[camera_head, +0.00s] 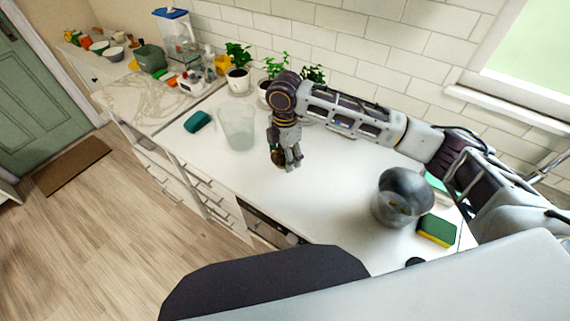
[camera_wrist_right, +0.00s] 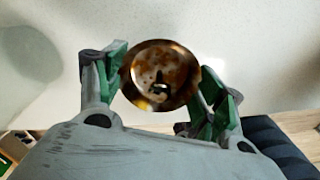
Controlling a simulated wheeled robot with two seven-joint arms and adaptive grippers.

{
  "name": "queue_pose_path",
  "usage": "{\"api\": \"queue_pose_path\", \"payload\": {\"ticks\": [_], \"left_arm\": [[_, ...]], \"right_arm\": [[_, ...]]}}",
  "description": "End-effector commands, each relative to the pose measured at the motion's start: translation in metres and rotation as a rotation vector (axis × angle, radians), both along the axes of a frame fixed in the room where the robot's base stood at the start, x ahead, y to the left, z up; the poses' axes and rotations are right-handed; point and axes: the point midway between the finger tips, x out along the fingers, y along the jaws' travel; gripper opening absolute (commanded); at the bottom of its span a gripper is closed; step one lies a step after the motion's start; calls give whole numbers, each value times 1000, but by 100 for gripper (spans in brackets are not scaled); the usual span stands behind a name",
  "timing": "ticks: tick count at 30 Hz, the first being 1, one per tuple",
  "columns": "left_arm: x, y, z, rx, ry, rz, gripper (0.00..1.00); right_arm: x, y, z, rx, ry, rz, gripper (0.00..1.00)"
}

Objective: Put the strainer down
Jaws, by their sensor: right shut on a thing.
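My right gripper (camera_head: 286,157) points down over the white counter, left of the metal pot. It also shows in the right wrist view (camera_wrist_right: 165,88), its green-padded fingers shut on the strainer (camera_wrist_right: 150,66). The strainer looks like a small round, brown, shiny bowl with a speckled inside and a dark mark in the middle. In the head view only a dark brown bit of it (camera_head: 277,158) shows beside the fingers. It is low over the counter; whether it touches cannot be told. My left gripper is not in view.
On the counter (camera_head: 325,205) stand a clear container (camera_head: 238,127), a teal item (camera_head: 198,121), potted plants (camera_head: 238,80) along the wall, a metal pot (camera_head: 392,205) and a green-yellow sponge (camera_head: 437,231). The counter between gripper and pot is clear. Its front edge lies close left.

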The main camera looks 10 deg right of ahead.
Motion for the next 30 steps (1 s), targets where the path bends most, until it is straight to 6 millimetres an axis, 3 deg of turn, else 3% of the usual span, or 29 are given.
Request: {"api": "queue_pose_path", "payload": {"ticks": [8,21,30], "left_arm": [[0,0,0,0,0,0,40],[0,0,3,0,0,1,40],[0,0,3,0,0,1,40]], "right_arm": [[0,0,-2,0,1,0,44],[0,0,-46,0,1,0,44],[0,0,-50,0,0,1,44]]}}
